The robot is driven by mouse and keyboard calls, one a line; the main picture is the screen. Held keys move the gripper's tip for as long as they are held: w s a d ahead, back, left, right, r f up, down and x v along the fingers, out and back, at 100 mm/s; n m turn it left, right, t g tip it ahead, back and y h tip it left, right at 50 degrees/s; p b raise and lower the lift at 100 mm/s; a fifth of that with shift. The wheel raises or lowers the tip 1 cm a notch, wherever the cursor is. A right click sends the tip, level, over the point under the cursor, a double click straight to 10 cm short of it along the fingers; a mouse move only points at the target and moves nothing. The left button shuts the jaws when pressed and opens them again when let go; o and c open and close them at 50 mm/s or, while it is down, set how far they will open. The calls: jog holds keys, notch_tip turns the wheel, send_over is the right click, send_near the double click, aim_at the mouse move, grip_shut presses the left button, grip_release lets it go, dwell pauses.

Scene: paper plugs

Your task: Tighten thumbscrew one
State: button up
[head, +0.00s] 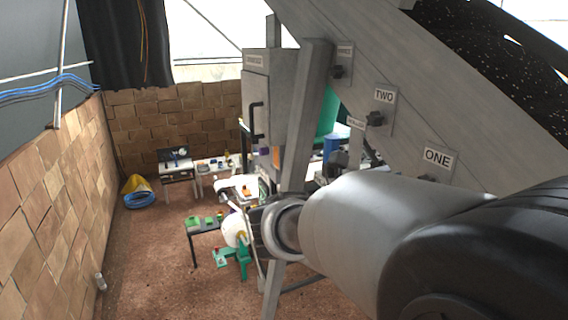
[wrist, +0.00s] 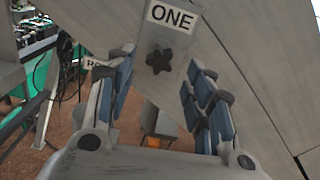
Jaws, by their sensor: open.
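Thumbscrew one is a dark star-shaped knob (wrist: 159,60) under the label ONE on a grey plate. In the wrist view it sits between and beyond my gripper's fingertips (wrist: 160,75). My gripper is open, its blue-padded fingers on either side, with no contact visible. In the head view the ONE label (head: 437,158) shows above my arm, and its knob is mostly hidden behind the arm. Thumbscrew two (head: 375,118), a dark knob, sits under the TWO label farther up the same slanted grey beam. My gripper's fingers are hidden in the head view.
The slanted grey beam (head: 330,45) runs across the upper right. A grey cabinet (head: 268,95) with a black handle stands behind an upright post. Small tables with objects stand on the reddish floor (head: 150,250), which is open at the left beside a stone wall.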

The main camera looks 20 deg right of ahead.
jog(key=shift+d, duration=0.1)
jog(key=shift+w+d, duration=0.15)
jog(key=shift+d, duration=1.8)
jog(key=c, duration=1)
jog(key=shift+c, duration=0.2)
jog(key=shift+m+b, duration=0.3)
jog(key=shift+b, duration=0.15)
